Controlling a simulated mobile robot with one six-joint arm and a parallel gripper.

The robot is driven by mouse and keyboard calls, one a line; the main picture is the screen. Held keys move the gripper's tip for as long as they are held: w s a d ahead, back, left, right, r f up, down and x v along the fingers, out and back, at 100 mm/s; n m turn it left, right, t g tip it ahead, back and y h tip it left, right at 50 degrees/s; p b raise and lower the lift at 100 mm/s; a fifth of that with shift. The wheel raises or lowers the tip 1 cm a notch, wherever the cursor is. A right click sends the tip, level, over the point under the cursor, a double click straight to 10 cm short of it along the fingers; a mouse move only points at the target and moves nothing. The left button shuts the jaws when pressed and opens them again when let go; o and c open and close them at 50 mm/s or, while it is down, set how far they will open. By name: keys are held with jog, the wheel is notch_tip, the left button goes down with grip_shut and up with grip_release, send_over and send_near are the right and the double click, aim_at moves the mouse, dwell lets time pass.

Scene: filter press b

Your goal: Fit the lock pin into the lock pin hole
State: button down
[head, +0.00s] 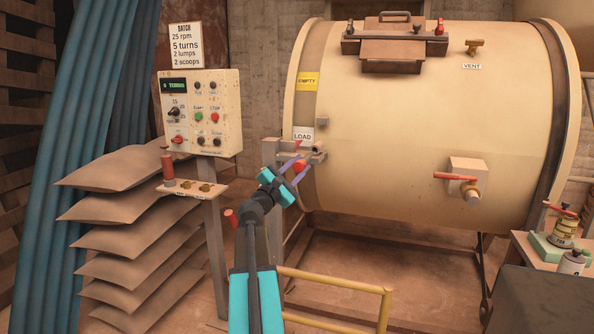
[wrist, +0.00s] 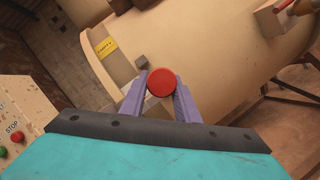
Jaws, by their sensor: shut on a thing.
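The lock pin shows as a red round head (head: 299,166) between the purple fingers of my gripper (head: 295,169). In the wrist view, the red head (wrist: 160,83) faces the camera, with one finger of my gripper (wrist: 161,90) on each side, shut on it. My gripper is at the left rim of the cream drum, just below the LOAD label and in front of a grey bracket (head: 318,151). The pin's shank is hidden behind its head. The lock pin hole cannot be made out, and I cannot tell whether the pin is in it.
The cream drum (head: 420,120) fills the right side, with a red-handled valve (head: 462,179) low on it. A control box (head: 201,112) stands left, with a small shelf (head: 193,189) below it. Stacked sacks (head: 125,235) lie left. A yellow rail (head: 335,282) crosses low in front.

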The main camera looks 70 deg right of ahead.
aim_at(305, 160)
jog(key=shift+d+b, duration=0.3)
jog(key=shift+d, duration=1.2)
jog(key=shift+b, duration=0.35)
dwell(1.1)
